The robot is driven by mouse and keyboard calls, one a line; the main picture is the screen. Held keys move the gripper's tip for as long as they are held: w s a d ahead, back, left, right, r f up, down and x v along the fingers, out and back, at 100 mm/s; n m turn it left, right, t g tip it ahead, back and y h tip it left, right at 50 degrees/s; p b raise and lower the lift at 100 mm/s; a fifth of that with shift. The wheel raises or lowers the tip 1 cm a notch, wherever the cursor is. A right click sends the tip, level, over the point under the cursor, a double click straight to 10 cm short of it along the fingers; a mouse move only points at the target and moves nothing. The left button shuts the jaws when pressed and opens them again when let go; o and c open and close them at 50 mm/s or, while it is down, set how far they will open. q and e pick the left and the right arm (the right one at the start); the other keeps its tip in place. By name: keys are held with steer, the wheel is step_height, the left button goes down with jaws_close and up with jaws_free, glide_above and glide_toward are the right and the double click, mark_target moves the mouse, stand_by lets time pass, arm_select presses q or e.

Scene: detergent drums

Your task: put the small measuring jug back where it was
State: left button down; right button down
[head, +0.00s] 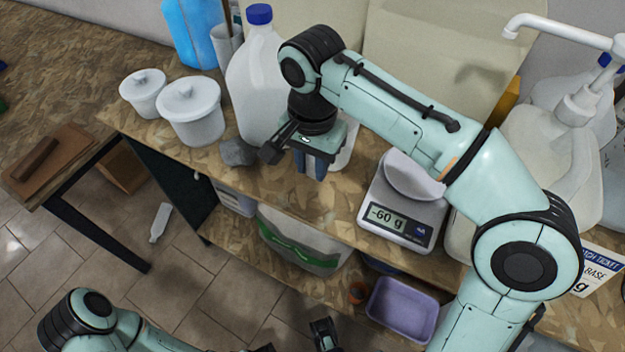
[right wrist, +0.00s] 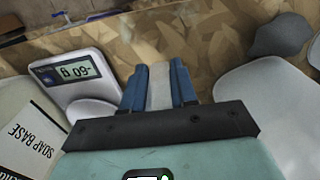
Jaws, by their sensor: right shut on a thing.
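My right gripper (head: 312,168) reaches down over the bench, in front of the big white bottle. In the right wrist view its two blue fingers (right wrist: 159,88) are shut on a pale, translucent piece (right wrist: 160,86), which I take to be the small measuring jug. Most of the jug is hidden by the gripper. A pale edge (head: 345,152) shows just right of the gripper in the head view; I cannot tell if it belongs to the jug. Parts of my left gripper (head: 292,342) show at the bottom edge, cut off, with its opening unclear.
A scale (head: 400,215) reading -60 g stands right of the right gripper. A white bottle (head: 258,85), two lidded tubs (head: 190,112) and a grey lump (head: 237,152) are to its left. A pump jug (head: 565,150) stands far right. A purple tray (head: 403,308) sits lower down.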

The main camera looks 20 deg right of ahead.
mark_target(312, 175)
steer(key=shift+f+b, duration=0.65)
steer(key=shift+f, duration=1.55)
steer(key=shift+f, duration=0.15)
steer(key=c, duration=0.9)
jaws_free()
step_height(312, 175, up, 12)
steer(key=p, duration=0.4)
